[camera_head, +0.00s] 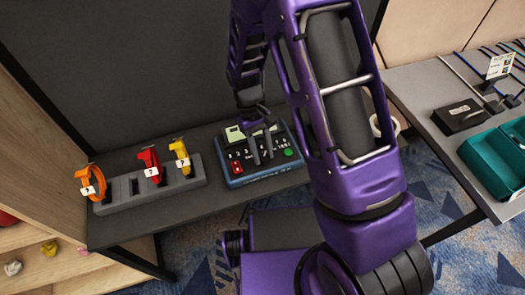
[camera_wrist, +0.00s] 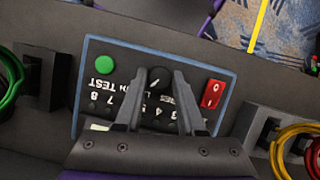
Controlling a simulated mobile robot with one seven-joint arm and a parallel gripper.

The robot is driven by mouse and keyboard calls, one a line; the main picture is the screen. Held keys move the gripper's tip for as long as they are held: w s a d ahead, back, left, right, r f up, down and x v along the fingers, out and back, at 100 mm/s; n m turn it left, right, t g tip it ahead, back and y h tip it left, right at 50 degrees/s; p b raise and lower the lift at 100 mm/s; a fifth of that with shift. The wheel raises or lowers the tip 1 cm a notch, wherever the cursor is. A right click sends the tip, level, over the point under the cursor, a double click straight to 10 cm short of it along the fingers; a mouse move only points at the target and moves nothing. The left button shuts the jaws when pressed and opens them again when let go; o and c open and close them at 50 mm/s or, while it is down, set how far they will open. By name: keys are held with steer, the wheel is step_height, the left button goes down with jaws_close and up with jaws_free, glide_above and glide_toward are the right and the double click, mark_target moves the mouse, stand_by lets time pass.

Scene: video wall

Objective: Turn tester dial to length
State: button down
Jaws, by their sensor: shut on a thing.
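The tester (camera_head: 236,180) is a dark box with a blue rim on the dark table, and it also shows in the wrist view (camera_wrist: 228,78). In the wrist view its round black dial (camera_wrist: 157,77) has a light pointer mark and lies between my fingertips. My gripper (camera_wrist: 163,84) is shut on the dial, with one finger on each side. The fingers hide part of the printed labels. In the head view my gripper (camera_head: 260,152) reaches down onto the tester face, and the dial is hard to make out there.
The tester has a green button (camera_wrist: 105,64) and a red rocker switch (camera_wrist: 213,93). A grey rack (camera_head: 192,183) left of the tester holds orange, red and yellow cable coils with question-mark tags. Another table (camera_head: 420,85) at right carries a black box (camera_head: 459,116) and a teal tray (camera_head: 478,155).

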stand_by(0.4)
steer(key=c, duration=0.5)
jaws_free()
steer(key=p+v, duration=0.1)
steer(key=v, duration=1.6)
steer(key=shift+r, duration=0.25)
